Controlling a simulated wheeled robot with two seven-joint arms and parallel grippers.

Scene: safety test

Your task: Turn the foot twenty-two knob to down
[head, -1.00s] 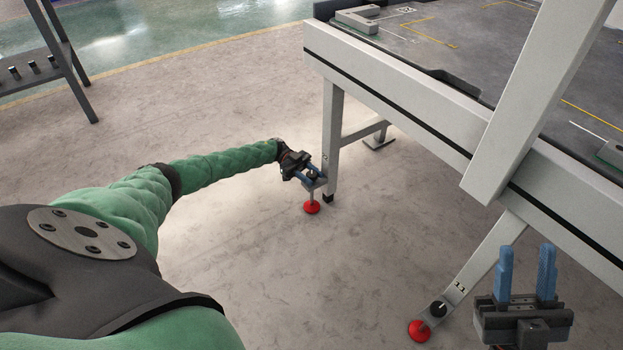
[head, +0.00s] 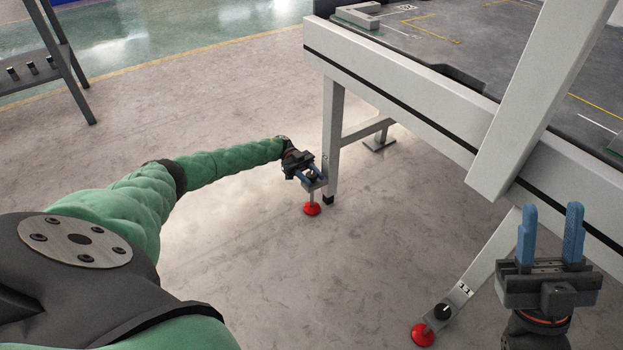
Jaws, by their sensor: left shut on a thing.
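My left gripper (head: 313,178) is at the foot bracket on the far table leg (head: 333,130), just above a red foot pad (head: 312,209). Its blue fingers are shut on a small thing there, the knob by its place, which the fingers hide. I cannot read a number on this foot or tell which way the knob points. My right gripper (head: 550,235) is open and empty, fingers up, in front of the table side at the right.
A nearer foot marked 11 has a black knob (head: 443,311) and a red pad (head: 423,334), left of my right gripper. The large table (head: 400,95) and its slanted beam (head: 540,100) fill the right. A dark rack (head: 55,60) stands far left. Floor between is clear.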

